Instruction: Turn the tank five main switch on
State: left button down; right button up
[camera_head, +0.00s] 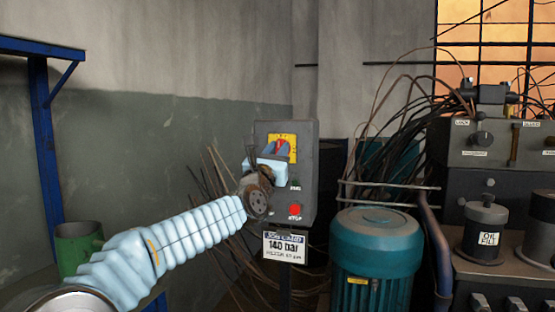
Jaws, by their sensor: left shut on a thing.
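A grey switch box (305,196) stands at the middle of the view. On its upper face is a red rotary switch knob (282,146) on a yellow plate (291,141). My left gripper (272,154) is at the knob, shut on it, and covers its lower left part. Which way the knob points is hard to tell. A red stop button (295,210) and a small dark start button (295,184) sit lower on the box. My right gripper does not show.
A "140 bar" sign (284,247) hangs under the box. A teal motor (376,245) stands to its right, with a hydraulic unit (485,155) and loose cables beyond.

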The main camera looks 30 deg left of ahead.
pick_arm(q)
jog(key=m+h+b, duration=0.2)
jog(key=m+b, duration=0.1)
jog(key=m, duration=0.1)
jog(key=m+h+b, duration=0.1)
jog(key=m+b, duration=0.2)
jog(key=m+g+h+b, duration=0.1)
jog(key=m+h+b, duration=0.1)
jog(key=m+b, duration=0.1)
jog(key=shift+r+m+h, duration=0.1)
jog(key=shift+m+h, duration=0.2)
jog(key=shift+m, duration=0.5)
jog(key=m+g+h+p, duration=0.1)
jog(key=m, duration=0.2)
jog(key=shift+r, duration=0.15)
jog(key=m+g+p, duration=0.1)
jog(key=m+p, duration=0.1)
jog(key=m, duration=0.1)
jog(key=shift+m+h+p, duration=0.3)
jog(key=shift+m+p, duration=0.1)
jog(key=shift+m+g+p, duration=0.6)
jog(key=shift+m+p, duration=0.35)
jog(key=shift+m, duration=0.35)
jog(key=shift+f, duration=0.2)
